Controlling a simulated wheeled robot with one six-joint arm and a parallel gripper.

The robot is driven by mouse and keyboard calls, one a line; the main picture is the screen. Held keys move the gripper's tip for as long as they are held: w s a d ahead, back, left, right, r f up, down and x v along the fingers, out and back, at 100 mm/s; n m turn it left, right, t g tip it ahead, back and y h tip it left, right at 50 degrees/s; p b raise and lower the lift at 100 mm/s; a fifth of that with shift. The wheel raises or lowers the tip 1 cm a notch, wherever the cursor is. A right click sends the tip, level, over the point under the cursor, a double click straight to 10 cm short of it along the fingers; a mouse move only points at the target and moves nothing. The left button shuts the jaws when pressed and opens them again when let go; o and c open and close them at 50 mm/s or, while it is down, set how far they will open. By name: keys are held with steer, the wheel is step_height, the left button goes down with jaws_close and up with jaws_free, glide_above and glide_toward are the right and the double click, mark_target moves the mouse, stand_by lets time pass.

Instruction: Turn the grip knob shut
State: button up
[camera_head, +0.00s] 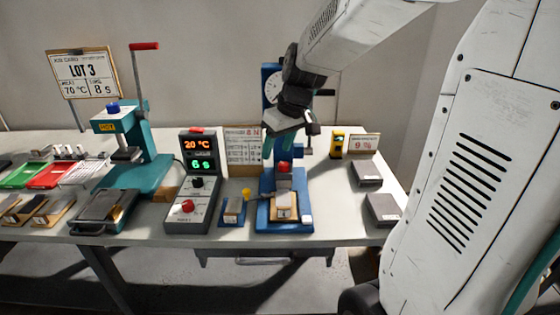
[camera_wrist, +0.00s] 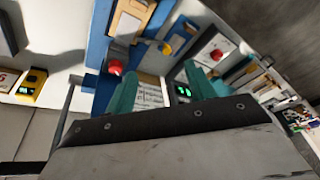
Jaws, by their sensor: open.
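A blue stand (camera_head: 265,215) with a dial stands on the table. A red knob (camera_head: 284,166), which looks like the grip knob, sits on its lower clamp; how far it is turned cannot be told. The red knob also shows in the wrist view (camera_wrist: 115,67). A pale sample piece (camera_head: 284,205) lies on the stand's base below the knob. My gripper (camera_head: 281,146) points down in front of the stand, just above the red knob. Its teal fingers are apart, with nothing seen held between them, also in the wrist view (camera_wrist: 163,88).
A control box (camera_head: 190,220) with a red 20 °C and green 6 s display stands left of the stand. A teal press (camera_head: 145,170) with a raised lever is farther left. A yellow device (camera_head: 336,146) and dark blocks (camera_head: 383,209) are at right.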

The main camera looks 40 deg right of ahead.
steer(key=t, duration=0.1)
glide_toward(284, 164)
steer(key=shift+h, duration=0.3)
steer(key=x, duration=0.8)
steer(key=shift+w+a+f, duration=0.2)
steer(key=shift+f, duration=0.1)
steer(key=shift+c, duration=0.3)
steer(key=c, duration=0.9)
